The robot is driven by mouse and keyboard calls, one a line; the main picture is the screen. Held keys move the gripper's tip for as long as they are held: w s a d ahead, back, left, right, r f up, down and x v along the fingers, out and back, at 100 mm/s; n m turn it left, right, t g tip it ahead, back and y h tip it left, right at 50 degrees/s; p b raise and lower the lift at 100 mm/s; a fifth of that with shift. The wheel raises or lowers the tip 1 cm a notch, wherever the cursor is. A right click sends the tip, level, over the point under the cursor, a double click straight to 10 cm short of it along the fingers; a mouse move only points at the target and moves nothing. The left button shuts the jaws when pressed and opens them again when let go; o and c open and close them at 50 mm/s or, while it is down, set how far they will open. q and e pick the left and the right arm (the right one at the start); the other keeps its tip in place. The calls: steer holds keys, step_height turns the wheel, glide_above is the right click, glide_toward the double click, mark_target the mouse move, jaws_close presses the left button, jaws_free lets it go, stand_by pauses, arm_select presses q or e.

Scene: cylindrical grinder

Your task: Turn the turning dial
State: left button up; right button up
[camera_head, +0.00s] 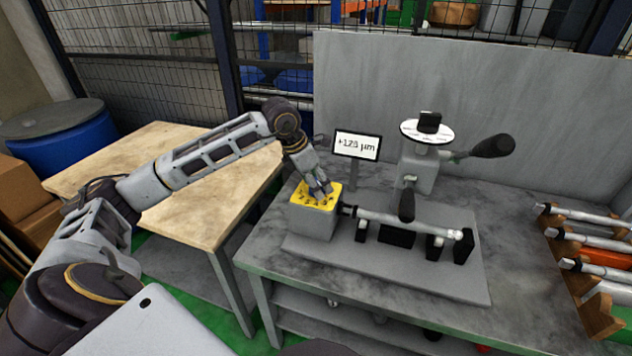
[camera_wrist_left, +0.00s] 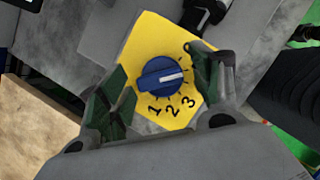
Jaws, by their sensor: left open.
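The turning dial (camera_wrist_left: 161,77) is a blue knob with a white pointer line on a yellow plate (camera_wrist_left: 145,38) with black marks and the numbers 1, 2 and 3. In the left wrist view the pointer lies nearly level, its white end to the right. In the head view the yellow plate (camera_head: 306,192) tops a grey box (camera_head: 312,222), and the knob is mostly hidden by my gripper. My left gripper (camera_head: 321,192) is open over the dial; in the left wrist view its fingers (camera_wrist_left: 165,88) stand on either side of the knob, with gaps visible. My right gripper is not in view.
A display (camera_head: 357,146) reading about +128 µm stands behind the box. A cylindrical shaft (camera_head: 405,222) lies to its right, below a handwheel (camera_head: 427,131) with a black-handled lever (camera_head: 492,146). Wooden racks (camera_head: 601,318) with shafts stand at far right. A wooden table (camera_head: 190,220) is at left.

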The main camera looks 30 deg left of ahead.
arm_select(q)
steer(key=c, duration=1)
steer(key=shift+m, duration=0.4)
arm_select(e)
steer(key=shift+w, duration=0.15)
arm_select(q)
steer(key=shift+a+m+g+h, duration=0.1)
steer(key=shift+m+g+h, duration=0.5)
steer(key=shift+m, duration=1.4)
steer(key=shift+m+h, duration=0.3)
steer(key=shift+m, duration=0.3)
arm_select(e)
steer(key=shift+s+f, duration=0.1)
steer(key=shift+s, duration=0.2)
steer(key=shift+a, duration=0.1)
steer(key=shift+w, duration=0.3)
